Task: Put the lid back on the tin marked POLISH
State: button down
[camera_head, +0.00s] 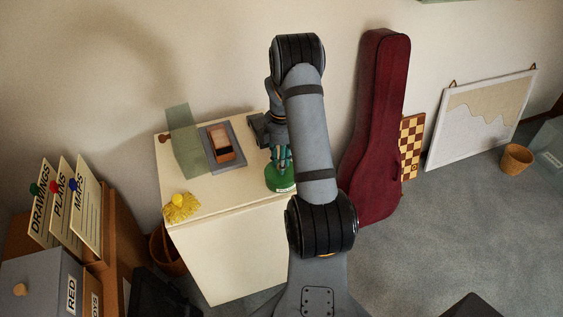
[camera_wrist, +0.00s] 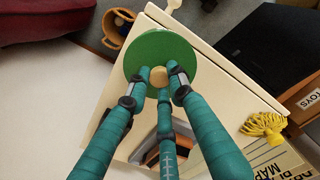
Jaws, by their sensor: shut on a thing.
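A round green tin (camera_head: 280,182) with pale lettering, too small to read, stands near the front right corner of the white cabinet top. In the wrist view a green disc-shaped lid (camera_wrist: 158,50) with a pale round knob (camera_wrist: 159,76) lies under my fingers. My gripper (camera_wrist: 161,84) is shut on the lid's knob, its teal fingers around it. In the head view my gripper (camera_head: 281,160) is directly above the green tin. The lid hides what is under it in the wrist view. I cannot tell whether it rests on the tin or hangs just above.
The white cabinet (camera_head: 228,250) also bears a grey tray (camera_head: 240,160) with an orange-brown object, a see-through green panel (camera_head: 184,140) and a yellow duster (camera_head: 181,208). A red instrument case (camera_head: 378,120) stands close to the right. Upright signs (camera_head: 62,205) stand at the left.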

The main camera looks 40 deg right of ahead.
dwell(0.4)
jog(key=c, duration=1.4)
grip_release()
jog(key=shift+c, duration=0.2)
jog(key=shift+o, duration=1.2)
jog(key=shift+o, duration=1.1)
jog(key=shift+r+p, duration=2.8)
jog(key=shift+r, duration=0.7)
jog(key=shift+c, duration=0.7)
